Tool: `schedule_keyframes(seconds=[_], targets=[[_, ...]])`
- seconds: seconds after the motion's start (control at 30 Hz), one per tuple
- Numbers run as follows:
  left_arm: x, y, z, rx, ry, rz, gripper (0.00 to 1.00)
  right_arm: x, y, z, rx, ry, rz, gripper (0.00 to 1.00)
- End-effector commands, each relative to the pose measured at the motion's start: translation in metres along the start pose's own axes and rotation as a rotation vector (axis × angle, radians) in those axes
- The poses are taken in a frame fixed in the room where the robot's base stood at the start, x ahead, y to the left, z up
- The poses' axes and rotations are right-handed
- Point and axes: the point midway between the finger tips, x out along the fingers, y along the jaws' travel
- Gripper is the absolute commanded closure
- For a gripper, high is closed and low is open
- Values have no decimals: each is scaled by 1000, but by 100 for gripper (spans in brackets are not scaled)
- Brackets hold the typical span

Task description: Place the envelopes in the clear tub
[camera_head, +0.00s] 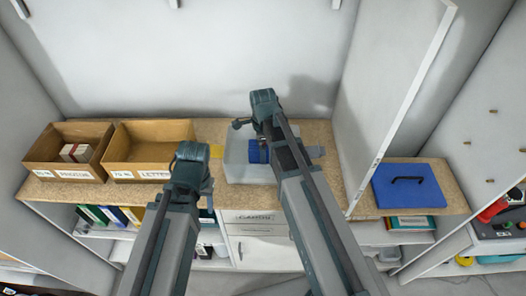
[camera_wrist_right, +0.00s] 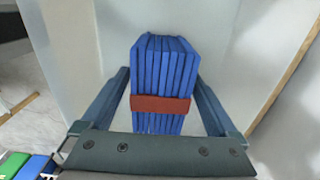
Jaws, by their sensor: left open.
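The envelopes (camera_head: 258,152) are a blue bundle with a reddish band, which also shows upright in the right wrist view (camera_wrist_right: 165,65). Whether the bundle touches the tub floor cannot be seen. My left gripper (camera_head: 194,154) is open, left of the tub, largely hidden by its own arm.
A yellow piece (camera_head: 216,151) lies beside the tub. A tall white panel (camera_head: 385,95) separates the blue lidded case (camera_head: 408,187) on the right.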

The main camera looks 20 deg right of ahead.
Motion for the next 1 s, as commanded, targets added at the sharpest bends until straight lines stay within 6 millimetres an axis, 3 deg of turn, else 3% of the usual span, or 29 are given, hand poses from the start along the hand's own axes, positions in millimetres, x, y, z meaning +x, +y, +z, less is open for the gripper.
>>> schedule_keyframes(seconds=[0.27,0.47,1.0], targets=[[-4,0,0,0,0,0,50,-4,0,0,0,0,0,5],[-18,-2,1,1,0,0,50,-19,0,0,0,0,0,5],[-96,-9,6,-8,0,2,50,-97,0,0,0,0,0,5]])
